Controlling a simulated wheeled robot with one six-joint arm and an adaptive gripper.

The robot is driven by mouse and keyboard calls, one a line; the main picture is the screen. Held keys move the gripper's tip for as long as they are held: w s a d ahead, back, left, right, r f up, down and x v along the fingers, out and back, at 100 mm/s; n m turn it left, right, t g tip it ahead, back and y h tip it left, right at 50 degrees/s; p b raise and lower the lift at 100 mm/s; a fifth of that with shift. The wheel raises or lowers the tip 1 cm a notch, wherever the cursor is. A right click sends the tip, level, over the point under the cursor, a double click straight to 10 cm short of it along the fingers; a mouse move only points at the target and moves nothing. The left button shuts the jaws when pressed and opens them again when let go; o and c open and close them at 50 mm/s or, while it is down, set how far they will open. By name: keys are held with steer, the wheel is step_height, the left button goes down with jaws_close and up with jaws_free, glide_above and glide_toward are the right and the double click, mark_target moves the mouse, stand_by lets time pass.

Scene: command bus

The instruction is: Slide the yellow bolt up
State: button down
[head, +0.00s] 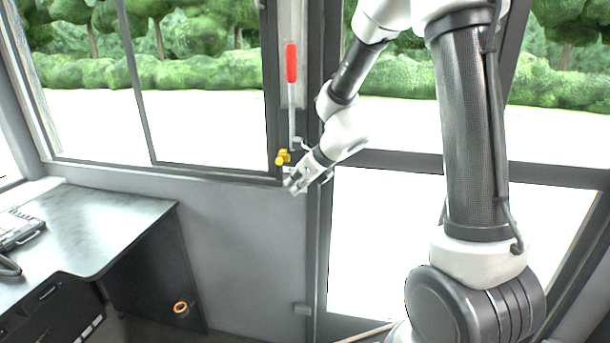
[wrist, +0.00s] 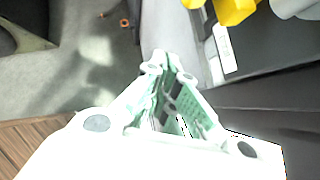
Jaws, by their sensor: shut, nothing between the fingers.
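The yellow bolt (head: 283,157) sits on the dark post beside the window, at the lower end of a vertical rod. In the wrist view part of the yellow bolt (wrist: 234,10) shows at the top edge, cut off by the frame. My gripper (head: 294,187) is shut and empty, just below and slightly right of the bolt in the head view. In the wrist view its fingertips (wrist: 168,62) are together, apart from the bolt and to its lower left. I cannot tell the exact depth gap between them.
A red handle (head: 291,63) is higher on the same post. A desk (head: 100,222) with a phone (head: 14,232) stands at the left. An orange ring (head: 181,309) is low by the desk. A glazed door (head: 390,250) is to the right of the post.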

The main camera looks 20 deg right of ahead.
steer(key=shift+w+a+r, duration=0.15)
steer(key=shift+w+r, duration=0.1)
steer(key=shift+r, duration=0.4)
steer(key=shift+w+a+r, duration=0.2)
steer(key=shift+r, duration=0.4)
steer(key=shift+w+a+r, duration=0.15)
steer(key=shift+w+r, duration=0.1)
steer(key=shift+r, duration=0.4)
step_height(320, 180, up, 9)
